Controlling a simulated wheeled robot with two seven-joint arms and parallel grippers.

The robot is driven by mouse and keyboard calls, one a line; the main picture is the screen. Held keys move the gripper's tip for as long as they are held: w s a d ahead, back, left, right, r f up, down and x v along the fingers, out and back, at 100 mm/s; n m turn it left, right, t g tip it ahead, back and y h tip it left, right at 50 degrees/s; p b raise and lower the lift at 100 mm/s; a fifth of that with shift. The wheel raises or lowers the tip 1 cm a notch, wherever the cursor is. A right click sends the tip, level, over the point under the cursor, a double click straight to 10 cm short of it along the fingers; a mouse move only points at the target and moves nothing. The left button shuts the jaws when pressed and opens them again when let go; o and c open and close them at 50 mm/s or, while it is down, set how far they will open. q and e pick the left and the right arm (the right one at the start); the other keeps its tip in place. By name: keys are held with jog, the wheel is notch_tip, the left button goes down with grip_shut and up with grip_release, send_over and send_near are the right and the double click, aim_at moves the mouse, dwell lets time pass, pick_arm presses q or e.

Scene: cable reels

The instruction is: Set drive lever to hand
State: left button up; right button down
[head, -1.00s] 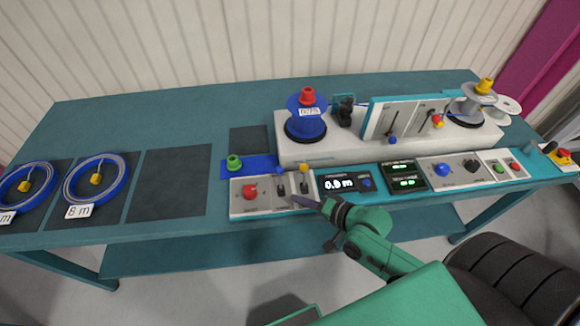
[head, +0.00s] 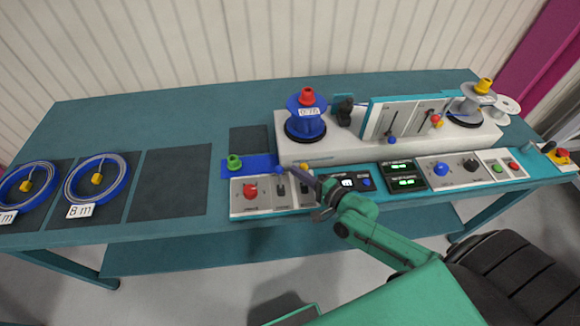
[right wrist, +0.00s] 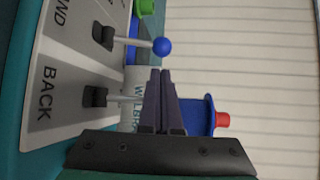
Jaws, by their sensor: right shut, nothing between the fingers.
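Two small levers stand on the white front panel (head: 236,211). One has a blue knob (head: 277,170); the other has a yellow knob (head: 304,167). In the right wrist view the blue-knobbed lever (right wrist: 162,46) stands beside a partly cut-off label ending in "ND", and the second lever (right wrist: 97,96) beside "BACK". I cannot read which one is marked drive. My right gripper (head: 307,174) is shut and empty, its tips close to the yellow-knobbed lever. In the wrist view its fingers (right wrist: 161,72) hide that lever's top; contact cannot be told. My left gripper is out of view.
A red button (head: 250,191) and a green knob (head: 234,162) lie left of the levers. A blue reel (head: 306,125) stands on the machine behind. Displays and a blue knob (head: 440,169) are to the right. Dark mats (head: 168,184) cover the left table.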

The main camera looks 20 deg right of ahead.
aim_at(280, 179)
jog(key=x, duration=0.3)
jog(key=shift+w+a, duration=0.15)
jog(key=shift+w, duration=0.15)
jog(key=shift+s+f+b, duration=0.1)
jog(key=shift+s+b, duration=0.05)
jog(key=shift+b, duration=0.2)
jog(key=shift+s, duration=0.1)
jog(key=shift+t, duration=0.3)
jog(key=shift+s+a+n+b, duration=0.1)
jog(key=shift+s+n+b, duration=0.15)
jog(key=shift+b, duration=0.4)
